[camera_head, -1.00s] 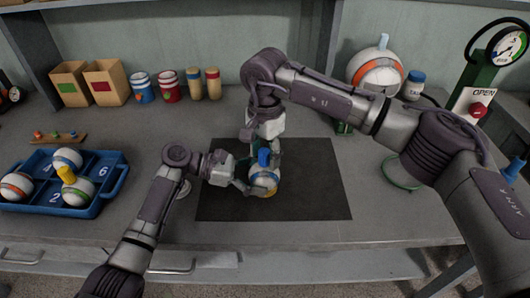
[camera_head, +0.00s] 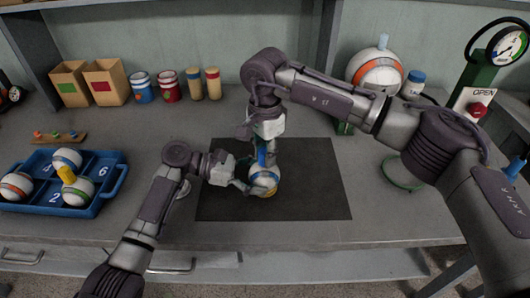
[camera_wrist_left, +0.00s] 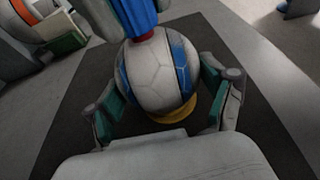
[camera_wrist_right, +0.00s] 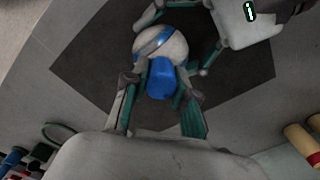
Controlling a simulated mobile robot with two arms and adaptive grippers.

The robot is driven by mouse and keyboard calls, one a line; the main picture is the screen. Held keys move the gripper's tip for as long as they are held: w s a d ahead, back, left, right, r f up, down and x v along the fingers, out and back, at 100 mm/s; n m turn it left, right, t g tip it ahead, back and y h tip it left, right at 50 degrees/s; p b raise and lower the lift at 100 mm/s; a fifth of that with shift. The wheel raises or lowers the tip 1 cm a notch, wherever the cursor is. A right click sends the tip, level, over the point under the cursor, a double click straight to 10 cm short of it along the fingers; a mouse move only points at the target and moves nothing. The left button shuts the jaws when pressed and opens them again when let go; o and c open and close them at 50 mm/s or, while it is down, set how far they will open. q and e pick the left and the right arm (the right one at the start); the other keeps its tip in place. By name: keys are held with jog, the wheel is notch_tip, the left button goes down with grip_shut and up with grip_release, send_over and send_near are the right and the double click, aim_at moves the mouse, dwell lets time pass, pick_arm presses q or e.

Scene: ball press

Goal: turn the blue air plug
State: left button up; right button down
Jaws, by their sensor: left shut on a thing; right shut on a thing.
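A white ball with blue bands (camera_head: 264,182) sits on a small yellow base over the dark mat; it also shows in the left wrist view (camera_wrist_left: 155,85). The blue air plug (camera_head: 262,155) stands upright on top of the ball; it also shows in the right wrist view (camera_wrist_right: 161,80). My left gripper (camera_head: 250,184) is shut on the ball, its fingers on either side of it in the left wrist view. My right gripper (camera_head: 264,158) is above the ball with its fingers around the blue plug, shut on it. The fingers partly hide the plug in the head view.
A blue tray (camera_head: 110,188) with several balls stands at the left. Boxes, cans and bottles line the back wall. A pump (camera_head: 478,90) with a gauge and a large ball (camera_head: 376,72) stand at the back right. The dark mat (camera_head: 315,190) is clear on its right side.

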jog(key=m, duration=0.4)
pick_arm(q)
jog(key=shift+f, duration=0.1)
pick_arm(e)
jog(key=m, duration=0.4)
jog(key=shift+s+r, duration=0.1)
pick_arm(q)
jog(key=shift+a+f, duration=0.1)
pick_arm(e)
jog(key=m, duration=1.2)
jog(key=shift+s+a+m, duration=0.1)
jog(key=shift+m, duration=0.2)
jog(key=m, duration=0.5)
jog(key=shift+m, duration=0.4)
